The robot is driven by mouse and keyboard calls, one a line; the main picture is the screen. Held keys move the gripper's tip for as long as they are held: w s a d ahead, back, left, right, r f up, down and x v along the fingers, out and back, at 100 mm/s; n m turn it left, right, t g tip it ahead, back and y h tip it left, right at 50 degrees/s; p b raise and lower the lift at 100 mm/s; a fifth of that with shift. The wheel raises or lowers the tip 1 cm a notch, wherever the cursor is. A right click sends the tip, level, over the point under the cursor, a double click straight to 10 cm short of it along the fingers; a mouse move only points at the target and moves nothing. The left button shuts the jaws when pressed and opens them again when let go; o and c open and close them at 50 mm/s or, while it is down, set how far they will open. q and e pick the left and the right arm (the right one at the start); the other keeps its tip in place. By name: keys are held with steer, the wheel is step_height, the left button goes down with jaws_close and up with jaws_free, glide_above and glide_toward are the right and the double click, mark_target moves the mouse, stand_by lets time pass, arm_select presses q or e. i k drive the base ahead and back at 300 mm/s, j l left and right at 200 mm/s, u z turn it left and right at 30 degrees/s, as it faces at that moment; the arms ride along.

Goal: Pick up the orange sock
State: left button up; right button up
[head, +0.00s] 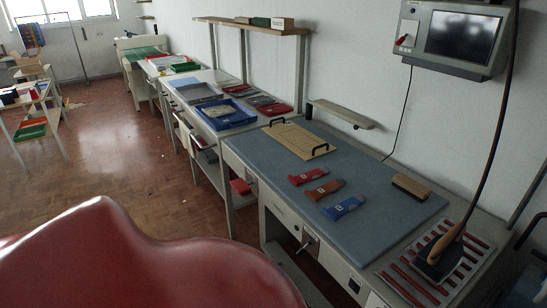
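An orange-brown sock-shaped piece (325,190) with a pale label lies flat on the blue-grey top of the workbench (265,160). It is the middle one of three similar pieces. A red one (308,176) lies just beyond it, and a blue one (344,208) lies just nearer. The three lie side by side with small gaps between them. Neither of my grippers is in the head view.
A tan board with black handles (296,139) lies behind the pieces. A brush (411,186) lies to their right. A striped board with an iron-like tool (440,262) is at the near right. Bare bench top lies left of the pieces. A screen (463,37) hangs above.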

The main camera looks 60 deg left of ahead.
mark_target(333, 186)
steer(key=u, duration=1.55)
